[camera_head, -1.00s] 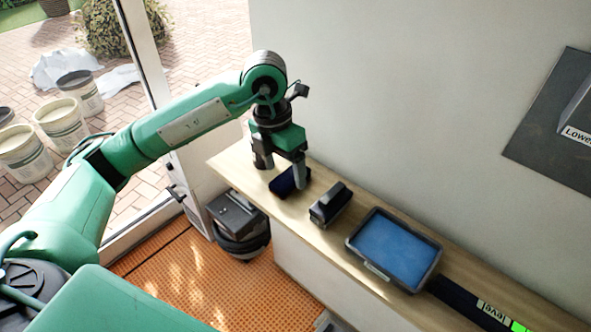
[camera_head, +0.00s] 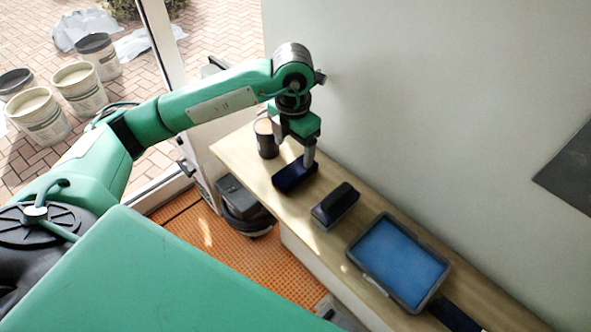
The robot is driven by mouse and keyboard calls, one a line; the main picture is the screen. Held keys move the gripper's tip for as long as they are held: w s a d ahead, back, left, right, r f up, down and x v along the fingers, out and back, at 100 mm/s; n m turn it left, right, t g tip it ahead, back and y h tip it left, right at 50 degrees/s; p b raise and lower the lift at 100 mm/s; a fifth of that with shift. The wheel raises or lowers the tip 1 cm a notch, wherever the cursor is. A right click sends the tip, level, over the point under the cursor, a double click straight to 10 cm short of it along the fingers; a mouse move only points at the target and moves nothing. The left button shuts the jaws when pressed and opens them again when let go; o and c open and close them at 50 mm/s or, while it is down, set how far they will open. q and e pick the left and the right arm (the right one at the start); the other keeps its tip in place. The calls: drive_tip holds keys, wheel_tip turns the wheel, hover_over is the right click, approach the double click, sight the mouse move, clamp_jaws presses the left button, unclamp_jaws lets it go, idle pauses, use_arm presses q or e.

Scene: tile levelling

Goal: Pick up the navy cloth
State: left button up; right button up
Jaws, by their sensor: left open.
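The navy cloth (camera_head: 290,178) lies as a small dark folded block on the wooden ledge, near its far left end. My left gripper (camera_head: 297,150) points down just above the cloth, jaws open. One grey finger comes down at the cloth's right back edge; the other finger is mostly hidden. I cannot tell whether the fingers touch the cloth. My right gripper is out of view.
A dark cup with a tan top (camera_head: 266,138) stands close behind the gripper. A black block-shaped tool (camera_head: 335,206) and a blue-filled tray (camera_head: 352,252) lie along the ledge (camera_head: 238,150) to the right. The wall rises close behind.

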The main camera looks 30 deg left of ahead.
sight(295, 169)
use_arm(q)
wheel_tip(295, 169, down, 2)
drive_tip(key=shift+f, duration=0.25)
drive_tip(key=shift+d+f+p, duration=0.1)
drive_tip(key=shift+f+p, duration=0.15)
drive_tip(key=shift+p, duration=0.15)
drive_tip(key=f, duration=0.1)
drive_tip(key=f+p, duration=0.2)
drive_tip(key=f, duration=0.1)
drive_tip(key=shift+s+d, duration=0.25)
drive_tip(key=shift+f, duration=0.35)
drive_tip(key=c, duration=1.1)
drive_tip(key=shift+c, duration=0.2)
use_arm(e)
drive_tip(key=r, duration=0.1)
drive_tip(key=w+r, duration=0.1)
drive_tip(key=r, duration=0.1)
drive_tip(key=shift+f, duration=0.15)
